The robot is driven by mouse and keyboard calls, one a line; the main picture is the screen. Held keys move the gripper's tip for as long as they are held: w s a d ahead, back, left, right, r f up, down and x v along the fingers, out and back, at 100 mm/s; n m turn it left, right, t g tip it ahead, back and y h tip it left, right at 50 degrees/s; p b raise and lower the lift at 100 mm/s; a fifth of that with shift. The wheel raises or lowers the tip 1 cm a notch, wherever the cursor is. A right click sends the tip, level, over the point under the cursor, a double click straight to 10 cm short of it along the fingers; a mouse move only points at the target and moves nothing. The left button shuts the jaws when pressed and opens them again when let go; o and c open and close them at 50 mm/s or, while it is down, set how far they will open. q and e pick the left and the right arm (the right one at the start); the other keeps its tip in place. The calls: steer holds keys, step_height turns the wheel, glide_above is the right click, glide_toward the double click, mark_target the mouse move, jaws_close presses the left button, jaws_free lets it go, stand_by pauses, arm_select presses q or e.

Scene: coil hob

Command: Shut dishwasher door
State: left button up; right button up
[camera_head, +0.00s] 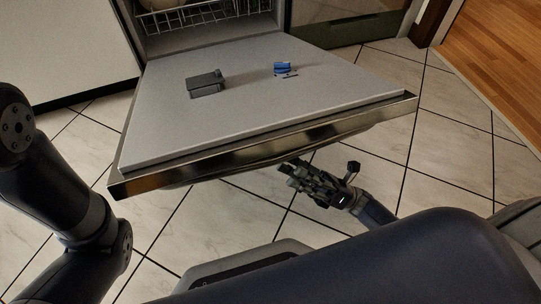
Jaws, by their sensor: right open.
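The dishwasher door (240,108) is folded down open, its pale inner face up and its shiny metal edge toward me. A grey box-like part (206,85) and a small blue part (283,70) are on its inner face. My right gripper (292,172) is open, just below and in front of the door's near metal edge, right of its middle. I cannot tell whether it touches the door; the fingertips are close to its underside. My left arm shows at the left, but its gripper is out of view.
A wire dish rack (200,17) with a pale dish shows inside the dishwasher at the top. A white cabinet front (65,45) is to the left and a dark cabinet (345,24) to the right. Tiled floor (455,135) is clear to the right; wood flooring (505,45) lies beyond.

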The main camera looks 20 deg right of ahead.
mark_target(271, 159)
steer(key=b+x, duration=0.1)
steer(key=x, duration=0.6)
steer(key=shift+a+r, duration=0.1)
steer(key=shift+r, duration=0.05)
jaws_close()
